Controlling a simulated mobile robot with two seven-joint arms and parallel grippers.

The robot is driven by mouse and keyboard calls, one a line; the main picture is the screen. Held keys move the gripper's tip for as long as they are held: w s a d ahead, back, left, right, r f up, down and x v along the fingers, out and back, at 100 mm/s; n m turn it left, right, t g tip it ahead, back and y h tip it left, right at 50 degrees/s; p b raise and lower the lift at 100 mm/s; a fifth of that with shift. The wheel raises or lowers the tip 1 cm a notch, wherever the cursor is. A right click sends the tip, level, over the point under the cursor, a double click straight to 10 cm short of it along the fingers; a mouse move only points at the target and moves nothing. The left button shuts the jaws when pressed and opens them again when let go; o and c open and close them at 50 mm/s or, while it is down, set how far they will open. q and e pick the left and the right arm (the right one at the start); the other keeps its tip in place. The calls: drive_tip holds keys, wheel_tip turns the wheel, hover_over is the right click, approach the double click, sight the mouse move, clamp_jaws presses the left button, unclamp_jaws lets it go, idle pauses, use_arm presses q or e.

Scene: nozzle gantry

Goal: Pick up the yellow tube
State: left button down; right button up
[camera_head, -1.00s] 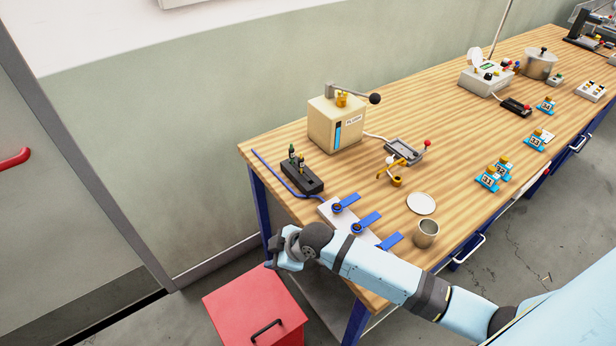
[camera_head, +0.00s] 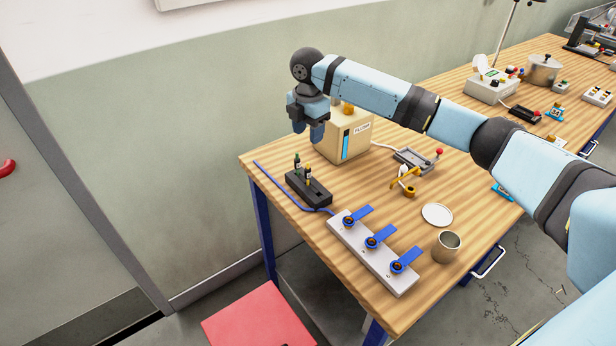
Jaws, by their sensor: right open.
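The yellow tube (camera_head: 308,174), dark-bodied with a yellow top, stands upright in a black rack (camera_head: 317,195) near the table's left end. A similar tube with a green top (camera_head: 297,164) stands just behind it in the same rack. My right gripper (camera_head: 307,133) points down above the rack, apart from both tubes. It is open and nothing shows between its fingers. It covers the left side of the cream FLOW box. My left gripper is not in view.
The cream FLOW box (camera_head: 363,145) stands close behind my right gripper. In front of the rack is a grey panel with blue levers (camera_head: 345,235). A metal cup (camera_head: 446,246) and a white disc (camera_head: 437,214) lie to the right. A red box (camera_head: 258,322) is below the table edge.

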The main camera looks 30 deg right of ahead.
sight(308, 169)
wheel_tip(308, 169, down, 8)
drive_tip(key=shift+r, duration=0.1)
drive_tip(key=shift+s+a+f+p, duration=0.1)
drive_tip(key=shift+s+f+p, duration=0.1)
drive_tip(key=shift+f, duration=1.1)
drive_tip(key=shift+s+a+f+p, duration=0.1)
drive_tip(key=shift+f+p, duration=0.05)
drive_tip(key=shift+f, duration=1.15)
clamp_jaws()
